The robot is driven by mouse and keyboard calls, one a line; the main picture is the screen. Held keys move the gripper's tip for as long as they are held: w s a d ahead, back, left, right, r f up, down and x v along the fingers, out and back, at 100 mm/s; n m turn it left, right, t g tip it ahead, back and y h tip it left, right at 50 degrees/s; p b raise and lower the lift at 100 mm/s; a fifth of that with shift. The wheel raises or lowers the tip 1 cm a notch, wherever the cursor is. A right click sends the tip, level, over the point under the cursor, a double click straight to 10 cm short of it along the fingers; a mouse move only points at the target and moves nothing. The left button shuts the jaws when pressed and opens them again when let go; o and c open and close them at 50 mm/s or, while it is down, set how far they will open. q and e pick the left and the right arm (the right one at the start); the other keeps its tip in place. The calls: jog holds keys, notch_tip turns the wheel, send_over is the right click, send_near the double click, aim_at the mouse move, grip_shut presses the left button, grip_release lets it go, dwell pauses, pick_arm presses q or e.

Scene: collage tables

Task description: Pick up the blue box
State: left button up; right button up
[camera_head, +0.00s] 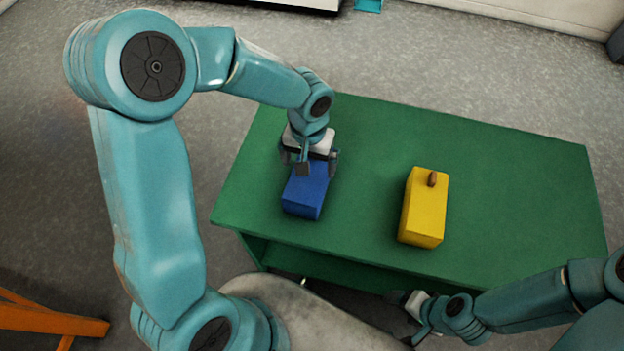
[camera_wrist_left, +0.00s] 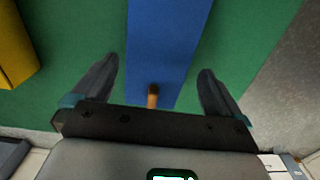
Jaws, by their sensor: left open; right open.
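The blue box (camera_head: 305,195) lies on the left part of the green table. My left gripper (camera_head: 310,170) is over its far end, pointing down. In the left wrist view the blue box (camera_wrist_left: 168,45) runs between the two open fingers of my left gripper (camera_wrist_left: 158,90), with a gap on each side. A small brown knob (camera_wrist_left: 153,92) shows on the box there; in the head view the gripper hides it. My right gripper (camera_head: 418,315) is open and empty, near the table's front edge at the lower right.
A yellow box (camera_head: 424,210) with a brown knob stands on the green table (camera_head: 510,190), right of the blue box. It also shows at the left edge of the wrist view (camera_wrist_left: 14,45). The table's right part is clear. An orange frame (camera_head: 50,318) stands at the lower left.

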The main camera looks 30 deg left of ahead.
aim_at(310, 178)
pick_arm(q)
jog(key=shift+s+f, duration=0.2)
jog(key=shift+f, duration=0.7)
jog(key=f, duration=0.5)
jog(key=shift+w+f, duration=0.25)
jog(key=shift+d, duration=0.1)
jog(key=c, duration=0.7)
